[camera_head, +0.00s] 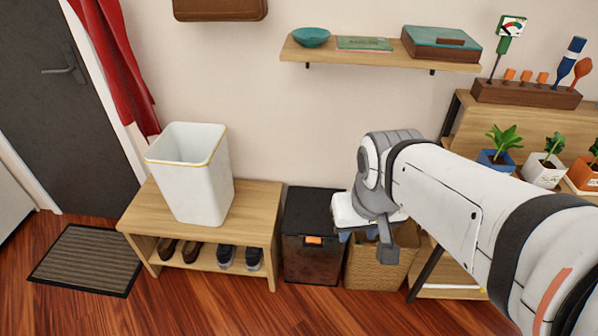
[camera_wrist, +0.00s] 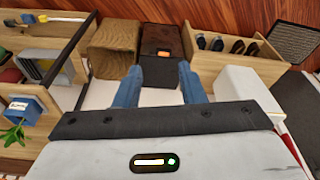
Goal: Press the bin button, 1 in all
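A dark bin (camera_head: 305,262) with a black lid stands on the floor between the shoe bench and a wicker basket. A small orange button (camera_head: 314,240) is on its front, near the top. In the wrist view, the dark bin (camera_wrist: 161,38) and its orange button (camera_wrist: 163,53) show beyond my fingertips. My gripper (camera_head: 357,237) is right of the bin in the head view, pointing downward, with its fingers partly hidden. In the wrist view, its two blue fingers (camera_wrist: 160,68) are spread apart with nothing held between them. I see no contact with the button.
A white open container (camera_head: 193,185) stands on the wooden bench (camera_head: 256,197), with shoes on the shelf below. The wicker basket (camera_head: 378,270) is right of the bin. A wall shelf (camera_head: 375,57) hangs above. A plant rack (camera_head: 525,115) stands at right. Floor before the bin is clear.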

